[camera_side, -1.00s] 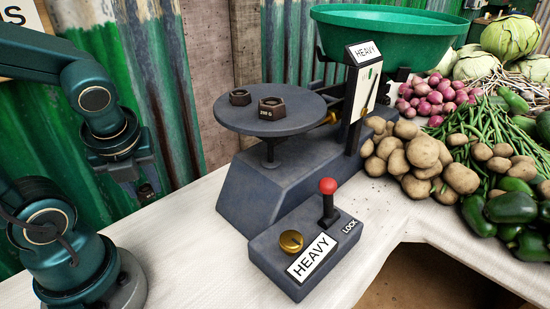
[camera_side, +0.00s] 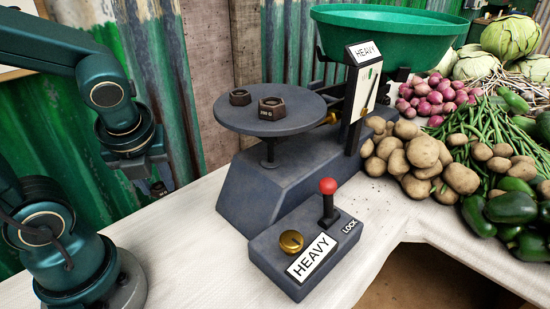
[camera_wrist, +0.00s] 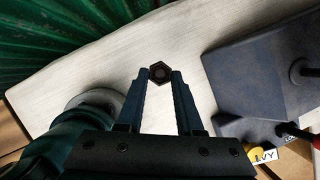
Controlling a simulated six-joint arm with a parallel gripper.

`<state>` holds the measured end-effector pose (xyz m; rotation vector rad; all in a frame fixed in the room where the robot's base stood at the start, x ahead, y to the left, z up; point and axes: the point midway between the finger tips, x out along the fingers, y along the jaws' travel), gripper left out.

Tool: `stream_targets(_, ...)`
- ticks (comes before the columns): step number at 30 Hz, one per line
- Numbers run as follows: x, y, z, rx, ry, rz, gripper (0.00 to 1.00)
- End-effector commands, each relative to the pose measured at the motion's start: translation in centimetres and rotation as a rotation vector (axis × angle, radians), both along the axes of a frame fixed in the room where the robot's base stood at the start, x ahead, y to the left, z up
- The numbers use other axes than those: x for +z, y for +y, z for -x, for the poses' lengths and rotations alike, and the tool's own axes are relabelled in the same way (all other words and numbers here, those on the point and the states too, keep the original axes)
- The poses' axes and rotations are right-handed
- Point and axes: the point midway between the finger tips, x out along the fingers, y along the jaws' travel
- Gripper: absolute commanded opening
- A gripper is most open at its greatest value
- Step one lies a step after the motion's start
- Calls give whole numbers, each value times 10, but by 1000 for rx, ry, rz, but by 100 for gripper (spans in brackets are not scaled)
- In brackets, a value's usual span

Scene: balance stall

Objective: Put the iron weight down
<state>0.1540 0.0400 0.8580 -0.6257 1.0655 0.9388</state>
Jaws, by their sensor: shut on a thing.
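My gripper (camera_wrist: 160,84) is shut on a small dark hexagonal iron weight (camera_wrist: 160,73), which sits between the fingertips in the wrist view. In the side view my gripper (camera_side: 150,185) is low at the left, beside the scale, and the weight (camera_side: 158,189) shows at its fingertips. Whether the weight touches the table cannot be told. Two more brown hexagonal weights stand on the scale's round plate (camera_side: 238,118): a smaller one (camera_side: 240,97) and a larger one (camera_side: 272,108).
The pale table (camera_side: 190,250) is clear between my arm and the scale base (camera_side: 245,190). A control box (camera_side: 285,275) with a brass knob, red-topped lever and HEAVY label stands in front. A green pan (camera_side: 385,40), potatoes (camera_side: 425,150) and other vegetables fill the right.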

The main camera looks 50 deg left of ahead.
Motion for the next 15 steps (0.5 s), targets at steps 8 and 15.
stream_targets(8,-19,-31,-6,-14,6,-3,0)
stream_targets(15,-39,-63,-13,-11,5,-4,0)
